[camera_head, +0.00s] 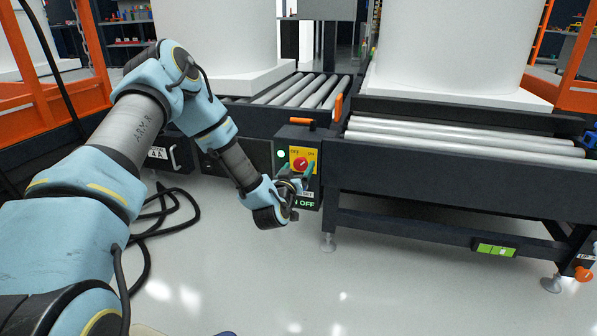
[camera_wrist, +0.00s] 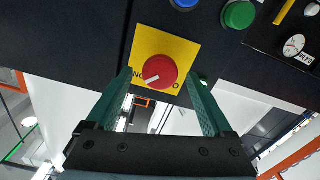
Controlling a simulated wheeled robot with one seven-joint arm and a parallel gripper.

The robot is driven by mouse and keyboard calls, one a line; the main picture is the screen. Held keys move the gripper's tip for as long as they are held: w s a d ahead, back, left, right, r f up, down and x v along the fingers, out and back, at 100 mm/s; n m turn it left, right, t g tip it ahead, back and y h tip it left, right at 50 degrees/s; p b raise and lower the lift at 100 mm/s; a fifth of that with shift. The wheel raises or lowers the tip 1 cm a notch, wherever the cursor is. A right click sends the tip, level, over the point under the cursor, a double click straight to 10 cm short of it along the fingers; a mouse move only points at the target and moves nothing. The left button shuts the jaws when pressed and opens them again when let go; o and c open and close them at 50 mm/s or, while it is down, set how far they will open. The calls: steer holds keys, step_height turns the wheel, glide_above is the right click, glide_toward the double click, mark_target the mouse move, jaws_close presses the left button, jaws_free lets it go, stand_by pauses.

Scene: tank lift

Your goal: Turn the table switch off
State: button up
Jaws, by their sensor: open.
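The table switch is a red round knob (camera_head: 300,164) on a yellow plate (camera_head: 311,155) marked OFF and ON, on the dark front of the roller table. In the wrist view the red knob (camera_wrist: 160,71) shows a white mark toward the lower left, near the letters that look like an upside-down ON. My gripper (camera_head: 295,170) is open in front of the knob. In the wrist view its two green fingers (camera_wrist: 163,82) stand to the left and right of the knob, with clear gaps. How far the tips are from the panel is hard to tell.
A small bright green light (camera_head: 281,153) is left of the plate. The wrist view shows a green button (camera_wrist: 238,14), a blue button (camera_wrist: 185,4) and a gauge (camera_wrist: 293,45) nearby. An orange handle (camera_head: 302,123) sits above the switch. Black cable (camera_head: 190,205) lies on the floor at left.

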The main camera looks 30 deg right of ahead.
steer(key=shift+w+d, duration=0.15)
jaws_close()
stand_by(0.7)
